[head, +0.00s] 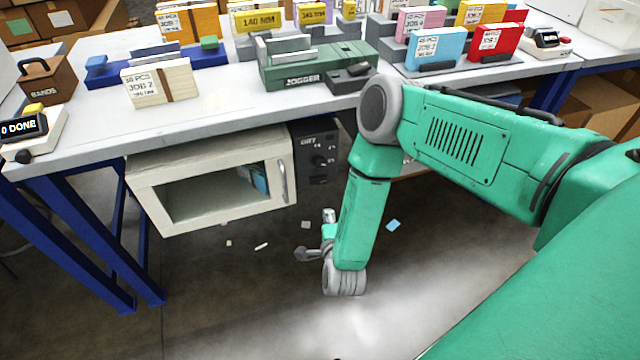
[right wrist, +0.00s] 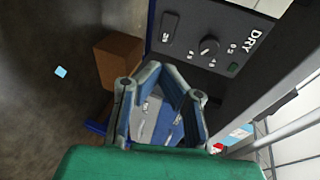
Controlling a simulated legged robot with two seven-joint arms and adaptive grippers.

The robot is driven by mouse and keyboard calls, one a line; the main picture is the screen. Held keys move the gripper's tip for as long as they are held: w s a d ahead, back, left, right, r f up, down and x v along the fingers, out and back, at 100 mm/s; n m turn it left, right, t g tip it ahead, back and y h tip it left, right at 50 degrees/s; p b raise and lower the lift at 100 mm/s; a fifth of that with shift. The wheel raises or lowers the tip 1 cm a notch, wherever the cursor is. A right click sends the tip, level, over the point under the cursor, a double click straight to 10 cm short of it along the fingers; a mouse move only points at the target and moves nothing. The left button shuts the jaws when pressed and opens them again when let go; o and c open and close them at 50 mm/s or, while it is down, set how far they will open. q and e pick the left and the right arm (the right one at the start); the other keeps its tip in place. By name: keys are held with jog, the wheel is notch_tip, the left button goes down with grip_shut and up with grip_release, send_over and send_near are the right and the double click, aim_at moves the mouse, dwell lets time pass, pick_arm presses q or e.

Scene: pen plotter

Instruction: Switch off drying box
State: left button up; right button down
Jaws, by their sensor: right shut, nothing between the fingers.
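The drying box (head: 155,200) is a cream cabinet hung under the bench, with a glass-windowed door and an upright handle (head: 283,182) at its right. Blue items show behind the glass. Its dark control panel (head: 306,172), marked DRY, is right of the door. In the right wrist view the panel (right wrist: 190,58) shows a round knob (right wrist: 209,46) and a dark rectangular switch (right wrist: 170,27); their settings are too small to tell. My right gripper (head: 302,254) is shut and empty, below the panel and apart from it. It also shows in the wrist view (right wrist: 160,69). My left gripper is out of view.
The bench (head: 90,150) above holds a green jogger (head: 310,72), card blocks and a small display (head: 22,130). Blue bench legs (head: 85,245) stand at the left. A brown box (right wrist: 118,60) is beyond the gripper. Paper scraps lie on the otherwise open floor.

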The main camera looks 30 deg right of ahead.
jog(key=b, duration=0.2)
send_near(322, 181)
jog(key=w+f, duration=0.1)
jog(key=f, duration=0.1)
jog(key=b+x, duration=0.1)
jog(key=x, duration=0.1)
jog(key=r+x, duration=0.1)
jog(key=x, duration=0.2)
jog(key=shift+w+d+b, duration=0.2)
jog(key=shift+w+b, duration=0.05)
jog(key=shift+b, duration=0.1)
jog(key=shift+w+d, duration=0.25)
jog(key=shift+w, duration=0.15)
jog(key=shift+d, duration=0.1)
jog(key=shift+w, duration=0.1)
